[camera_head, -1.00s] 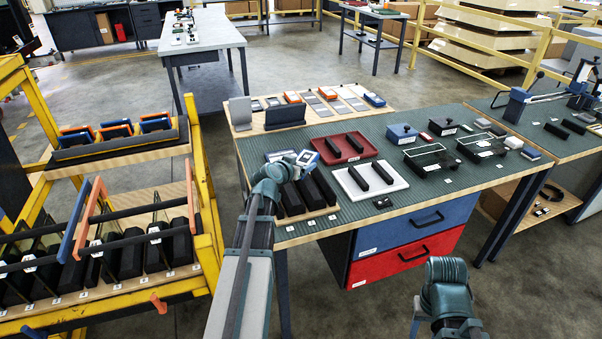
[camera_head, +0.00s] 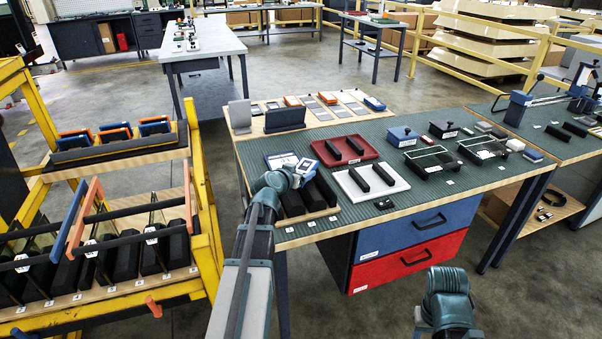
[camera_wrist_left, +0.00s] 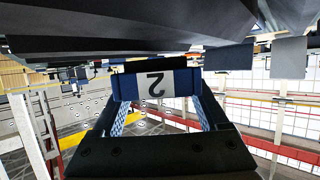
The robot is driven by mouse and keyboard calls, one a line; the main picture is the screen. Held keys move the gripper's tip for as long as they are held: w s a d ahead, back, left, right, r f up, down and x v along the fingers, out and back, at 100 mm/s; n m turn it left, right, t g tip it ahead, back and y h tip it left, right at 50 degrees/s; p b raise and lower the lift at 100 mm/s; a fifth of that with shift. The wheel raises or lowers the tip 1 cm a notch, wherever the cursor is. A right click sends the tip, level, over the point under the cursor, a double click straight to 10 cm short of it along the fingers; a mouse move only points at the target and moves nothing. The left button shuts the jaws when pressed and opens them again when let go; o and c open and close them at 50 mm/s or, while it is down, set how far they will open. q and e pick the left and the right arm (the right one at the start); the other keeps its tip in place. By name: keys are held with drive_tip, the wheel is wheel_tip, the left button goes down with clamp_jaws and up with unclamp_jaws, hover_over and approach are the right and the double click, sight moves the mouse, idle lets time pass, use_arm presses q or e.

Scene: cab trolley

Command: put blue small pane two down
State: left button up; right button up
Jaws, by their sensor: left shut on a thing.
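My left gripper (camera_head: 305,171) is at the left front of the green bench, just above a row of black slotted blocks (camera_head: 322,189) on a wooden board. In the left wrist view its two fingers are shut on the blue small pane two (camera_wrist_left: 128,88), at a blue edge piece with a white label reading 2, upside down there. The rest of the pane is mostly hidden by the gripper and dark blocks. I cannot tell whether the pane touches a block. My right arm shows at the lower right, but its gripper is out of view.
A red tray (camera_head: 371,157) and a white tray (camera_head: 398,187), each with two black bars, lie right of the blocks. Black stands and blue-lidded boxes are further right. A yellow trolley (camera_head: 205,215) with panes stands left. Floor shows between trolley and bench.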

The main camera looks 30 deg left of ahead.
use_arm(q)
drive_tip(key=o, duration=1.2)
drive_tip(key=shift+s+d+f, duration=0.25)
drive_tip(key=shift+d+f, duration=0.05)
drive_tip(key=shift+f, duration=0.05)
drive_tip(key=shift+o, duration=1.4)
drive_tip(key=shift+s, duration=0.1)
drive_tip(key=shift+r, duration=0.15)
drive_tip(key=p+v, duration=0.2)
drive_tip(key=v, duration=0.1)
drive_tip(key=p+v, duration=0.1)
drive_tip(key=v, duration=0.3)
drive_tip(key=r+p+v, duration=0.1)
drive_tip(key=p+v, duration=0.1)
drive_tip(key=v, duration=0.1)
drive_tip(key=shift+a+r+p, duration=0.15)
drive_tip(key=shift+a+p, duration=0.05)
drive_tip(key=shift+p, duration=0.1)
drive_tip(key=shift+s+r, duration=0.15)
drive_tip(key=shift+s, duration=0.4)
